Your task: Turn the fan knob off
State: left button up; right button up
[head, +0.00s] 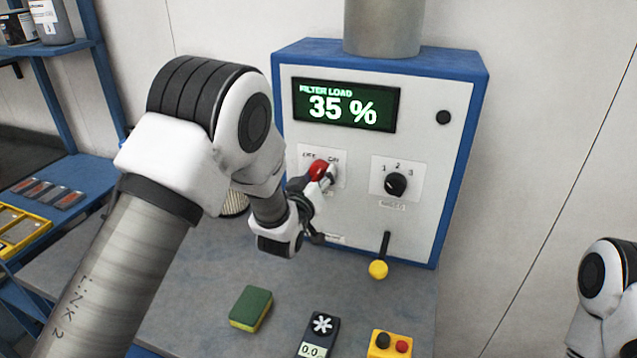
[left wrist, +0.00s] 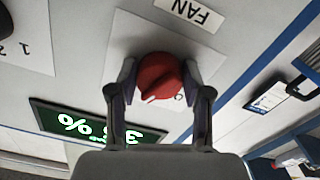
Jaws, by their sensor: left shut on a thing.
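The red fan knob (head: 318,169) sits on a white plate with OFF and ON marks at the left of the control box front (head: 430,120). In the left wrist view the red knob (left wrist: 160,78) is between the two fingers, near a FAN label (left wrist: 191,12). My left gripper (head: 325,177) is at the knob, and in the left wrist view the left gripper (left wrist: 159,82) has a finger against each side of it. The knob's white pointer line shows toward its lower left there. My right gripper is out of view; only part of my right arm shows.
A black speed knob (head: 396,184) marked 1, 2, 3 is right of the fan knob. A yellow-ended lever (head: 378,269) hangs below. A sponge (head: 251,308), a handheld meter (head: 318,335) and a yellow button box (head: 391,344) lie on the bench. The display (head: 345,106) reads FILTER LOAD 35 %.

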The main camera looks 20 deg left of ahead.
pick_arm(q)
jog(key=n+b, duration=0.2)
jog(key=n, duration=0.1)
jog(key=shift+n, duration=0.4)
jog(key=n+b, duration=0.2)
jog(key=n, duration=0.1)
jog(key=n+b, duration=0.2)
jog(key=n, duration=0.2)
jog(key=shift+d, duration=0.1)
jog(key=shift+r+n+b, duration=0.15)
jog(key=shift+n+b, duration=0.6)
jog(key=shift+n, duration=0.75)
jog(key=o, duration=1.2)
jog(key=shift+c, duration=0.2)
jog(key=shift+s, duration=0.15)
